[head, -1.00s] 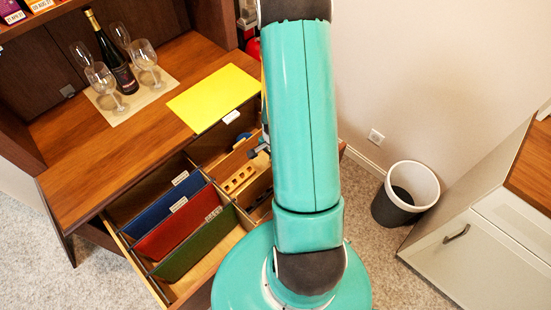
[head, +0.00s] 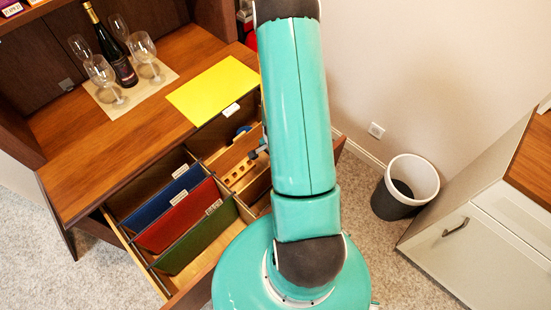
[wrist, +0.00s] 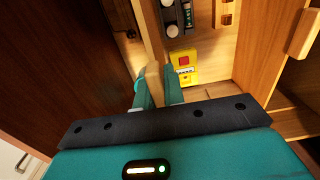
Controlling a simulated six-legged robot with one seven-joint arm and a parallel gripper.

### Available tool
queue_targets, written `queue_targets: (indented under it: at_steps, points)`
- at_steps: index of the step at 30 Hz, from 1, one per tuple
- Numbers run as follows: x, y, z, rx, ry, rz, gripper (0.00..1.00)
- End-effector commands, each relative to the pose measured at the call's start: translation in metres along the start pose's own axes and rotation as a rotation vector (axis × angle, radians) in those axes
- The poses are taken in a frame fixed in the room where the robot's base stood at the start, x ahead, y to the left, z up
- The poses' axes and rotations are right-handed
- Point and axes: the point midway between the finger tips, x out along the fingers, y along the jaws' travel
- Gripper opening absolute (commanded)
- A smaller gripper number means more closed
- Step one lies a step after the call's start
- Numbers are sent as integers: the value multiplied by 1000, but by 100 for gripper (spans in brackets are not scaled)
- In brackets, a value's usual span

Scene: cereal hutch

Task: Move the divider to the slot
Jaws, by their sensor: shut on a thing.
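The light wooden divider (wrist: 153,80) stands upright in the open drawer in the wrist view, its top edge between my two fingers. My gripper (wrist: 157,90) is shut on it, one finger on each side. In the head view the divider's face (head: 230,154) shows left of my arm, which hides most of my gripper. A dark compartment lies on one side of the divider and a compartment with small items on the other. I cannot make out the slot.
Blue (head: 163,200), red (head: 178,218) and green (head: 197,242) tabbed folders stand in the drawer's left part. A yellow sheet (head: 213,90) lies on the desktop. A wine bottle (head: 117,55) and several glasses stand behind. A bin (head: 405,190) stands right.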

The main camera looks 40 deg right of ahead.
Motion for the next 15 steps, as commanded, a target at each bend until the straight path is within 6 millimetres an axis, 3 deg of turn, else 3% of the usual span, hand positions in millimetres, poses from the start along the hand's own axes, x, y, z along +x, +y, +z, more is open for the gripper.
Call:
queue_targets:
  at_steps: [15]
  points:
    - [24, 0, 0, 0, -1, 1, 0]
